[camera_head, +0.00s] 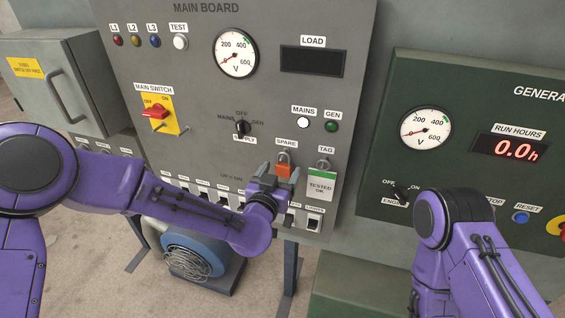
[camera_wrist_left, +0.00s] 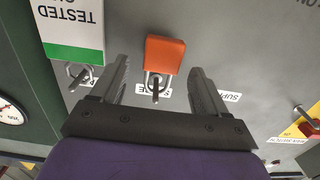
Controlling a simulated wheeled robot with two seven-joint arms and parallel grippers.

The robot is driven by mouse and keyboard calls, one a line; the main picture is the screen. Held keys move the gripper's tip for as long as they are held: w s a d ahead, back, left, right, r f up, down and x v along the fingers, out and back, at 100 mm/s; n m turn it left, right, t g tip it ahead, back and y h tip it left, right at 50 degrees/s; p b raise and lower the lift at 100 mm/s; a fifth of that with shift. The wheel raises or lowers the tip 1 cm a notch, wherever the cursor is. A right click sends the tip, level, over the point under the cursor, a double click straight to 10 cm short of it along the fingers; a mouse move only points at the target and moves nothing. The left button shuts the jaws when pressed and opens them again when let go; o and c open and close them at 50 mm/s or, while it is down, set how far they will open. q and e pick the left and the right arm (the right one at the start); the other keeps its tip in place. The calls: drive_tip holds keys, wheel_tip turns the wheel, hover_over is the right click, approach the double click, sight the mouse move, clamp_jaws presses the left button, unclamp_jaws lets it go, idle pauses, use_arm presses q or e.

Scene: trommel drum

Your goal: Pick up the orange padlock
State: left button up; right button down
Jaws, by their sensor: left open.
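The orange padlock (camera_head: 284,170) hangs by its metal shackle from a hook under the SPARE label on the grey main board. In the left wrist view, the padlock (camera_wrist_left: 165,54) appears upside down between and beyond the two fingers. My left gripper (camera_head: 276,180) is open, just in front of the padlock; in the wrist view, its fingers (camera_wrist_left: 158,82) stand apart on either side with visible gaps. Contact with the padlock does not show. My right arm shows at the lower right of the head view, but its fingers are not visible.
A white and green TESTED OK tag (camera_head: 320,184) hangs close to the right of the padlock. Breaker switches (camera_head: 203,189) line the board below. A red main switch (camera_head: 155,112) is at left, and a green generator panel (camera_head: 470,80) stands at right.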

use_arm(q)
drive_tip(key=shift+w+d+f, duration=0.15)
drive_tip(key=shift+w, duration=0.45)
drive_tip(key=shift+s, duration=0.1)
drive_tip(key=c, duration=1.2)
drive_tip(key=shift+r+p, duration=0.55)
drive_tip(key=shift+r, duration=0.2)
drive_tip(key=shift+s+r, duration=0.1)
drive_tip(key=shift+s, duration=0.2)
drive_tip(key=p+v, duration=0.1)
drive_tip(key=v, duration=0.4)
drive_tip(key=p+v, duration=0.1)
drive_tip(key=v, duration=0.5)
drive_tip(key=p+v, duration=0.1)
drive_tip(key=v, duration=0.5)
drive_tip(key=shift+s+a+f+p, duration=0.25)
drive_tip(key=shift+f+p, duration=0.1)
drive_tip(key=shift+f, duration=0.1)
